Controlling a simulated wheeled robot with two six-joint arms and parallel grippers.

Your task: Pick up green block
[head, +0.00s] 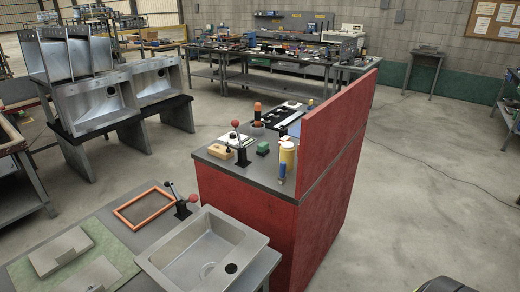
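A small dark green block (263,148) sits on the grey top of the red cabinet (246,214) in the middle of the head view. It stands between a lever with a red knob (238,142) on its left and a yellow cylinder (287,154) on its right. There is a small gap between the block and the cylinder.
A tall red panel (338,125) closes the cabinet's right side. A wooden block (220,151) lies left of the lever. In front, a bench holds a steel sink (205,250) and an orange frame (144,209). The floor (430,190) on the right is mostly clear.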

